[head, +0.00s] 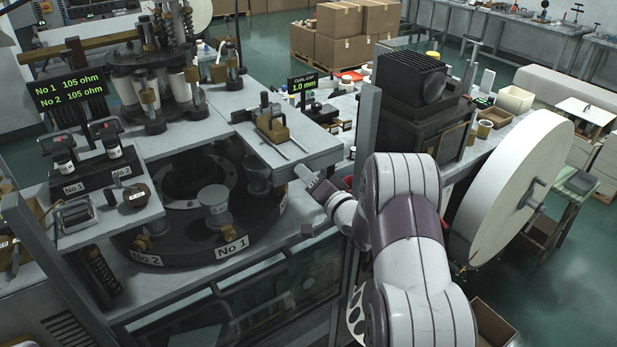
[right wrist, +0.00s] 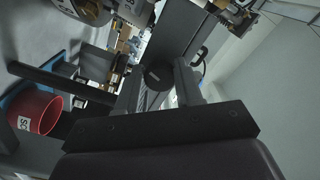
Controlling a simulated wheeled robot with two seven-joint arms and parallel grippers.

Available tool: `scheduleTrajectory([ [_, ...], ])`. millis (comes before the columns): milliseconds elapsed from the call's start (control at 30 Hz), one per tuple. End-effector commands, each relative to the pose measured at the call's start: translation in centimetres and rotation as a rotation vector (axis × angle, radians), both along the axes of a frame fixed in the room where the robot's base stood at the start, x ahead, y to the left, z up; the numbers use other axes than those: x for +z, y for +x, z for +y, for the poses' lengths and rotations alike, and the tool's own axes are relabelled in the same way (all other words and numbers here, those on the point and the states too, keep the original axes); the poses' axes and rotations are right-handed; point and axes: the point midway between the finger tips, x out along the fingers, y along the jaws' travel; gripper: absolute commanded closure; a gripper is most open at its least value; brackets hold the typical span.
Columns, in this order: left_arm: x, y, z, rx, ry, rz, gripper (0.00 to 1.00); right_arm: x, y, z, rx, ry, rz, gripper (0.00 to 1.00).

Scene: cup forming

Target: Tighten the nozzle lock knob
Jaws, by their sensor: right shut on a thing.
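My right gripper (head: 303,173) reaches in from the right to the front edge of the machine, beside the grey bench top. In the right wrist view its two fingers (right wrist: 158,82) stand on either side of a dark round knob (right wrist: 158,74) and are shut on it. I take this to be the nozzle lock knob. In the head view I cannot make the knob out at the fingertips. My left gripper is not in view.
A turntable (head: 190,257) with plates No 1 and No 2 lies left of my right gripper. A grey upright post (head: 367,125) and a large white reel (head: 505,185) stand close to my right arm. A red bin (right wrist: 38,110) shows in the wrist view.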

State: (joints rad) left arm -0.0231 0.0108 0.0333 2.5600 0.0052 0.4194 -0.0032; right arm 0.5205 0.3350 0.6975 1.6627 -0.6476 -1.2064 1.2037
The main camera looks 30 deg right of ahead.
Motion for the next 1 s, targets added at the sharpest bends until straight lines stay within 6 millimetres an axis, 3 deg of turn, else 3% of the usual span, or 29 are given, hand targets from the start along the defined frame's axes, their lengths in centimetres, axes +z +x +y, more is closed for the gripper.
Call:
scheduleTrajectory([
  [67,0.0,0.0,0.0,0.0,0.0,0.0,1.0,-0.1,0.0,0.0,-0.001,0.001,0.002,0.95],
  [100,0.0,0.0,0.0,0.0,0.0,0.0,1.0,-0.1,0.0,0.0,-0.001,0.001,0.002,0.52],
  [133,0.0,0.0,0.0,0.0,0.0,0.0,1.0,-0.1,0.0,0.0,-0.001,0.0,0.002,0.42],
  [167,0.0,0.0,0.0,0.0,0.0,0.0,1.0,-0.1,0.0,0.0,-0.001,0.0,0.002,0.39],
  [433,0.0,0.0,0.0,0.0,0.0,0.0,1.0,0.0,-0.1,0.0,-0.001,-0.001,0.001,0.39],
  [567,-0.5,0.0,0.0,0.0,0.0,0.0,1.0,-0.2,-1.1,-0.2,-0.003,-0.001,0.002,0.39],
  [1000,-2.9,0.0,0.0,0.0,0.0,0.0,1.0,-0.2,-11.2,-1.0,-0.004,-0.001,0.001,0.39],
])
